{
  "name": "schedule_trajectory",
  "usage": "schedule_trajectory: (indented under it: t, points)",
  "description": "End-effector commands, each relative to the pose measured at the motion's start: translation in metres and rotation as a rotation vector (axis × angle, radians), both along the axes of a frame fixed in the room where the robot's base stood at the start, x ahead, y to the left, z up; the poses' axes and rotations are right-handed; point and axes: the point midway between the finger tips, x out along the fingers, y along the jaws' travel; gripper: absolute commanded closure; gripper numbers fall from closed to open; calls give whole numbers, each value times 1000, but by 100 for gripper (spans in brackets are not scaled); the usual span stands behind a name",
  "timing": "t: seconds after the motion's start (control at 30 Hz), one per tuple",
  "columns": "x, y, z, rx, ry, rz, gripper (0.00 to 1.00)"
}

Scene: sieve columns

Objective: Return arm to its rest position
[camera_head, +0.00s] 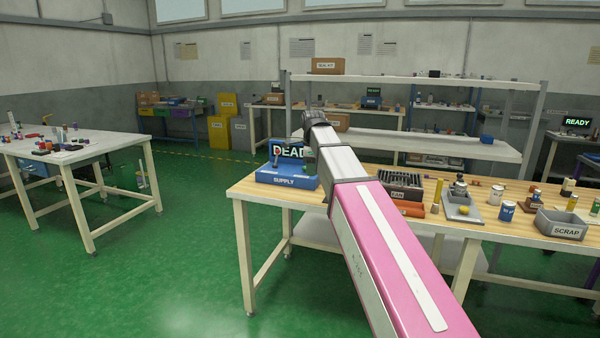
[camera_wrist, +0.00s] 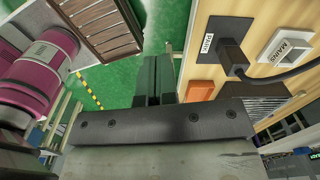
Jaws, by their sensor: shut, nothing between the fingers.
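My arm (camera_head: 385,250) reaches from the lower right of the head view up and inward, over the left part of the wooden bench (camera_head: 240,188). Its far end is a dark joint near the blue SUPPLY unit; my gripper cannot be made out there. In the wrist view my gripper (camera_wrist: 153,82) shows two dark fingers side by side, closed together, with nothing held. They point over green floor beside the bench edge. The bench top (camera_wrist: 222,83) fills the right of that view, tilted, and the fingers look clear of it.
The bench holds the SUPPLY unit (camera_head: 286,176), a dark FAN unit (camera_head: 402,183), an orange block (camera_head: 413,210), a grey tray (camera_head: 462,208) and a SCRAP bin (camera_head: 562,224).

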Motion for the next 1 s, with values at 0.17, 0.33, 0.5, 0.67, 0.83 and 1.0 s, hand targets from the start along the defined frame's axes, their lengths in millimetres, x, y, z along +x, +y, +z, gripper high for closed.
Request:
schedule_trajectory:
  t: [0.17,0.33,0.5,0.67,0.83,1.0]
  points:
    - [-9,-15,-42,-3,3,131,100]
    - [-24,-35,-99,-6,5,330,100]
    - [-46,-59,-163,-9,7,578,100]
    - [-72,-80,-218,-11,6,813,100]
    - [-105,-102,-272,-14,8,1062,100]
    - [-143,-121,-320,-14,8,1310,100]
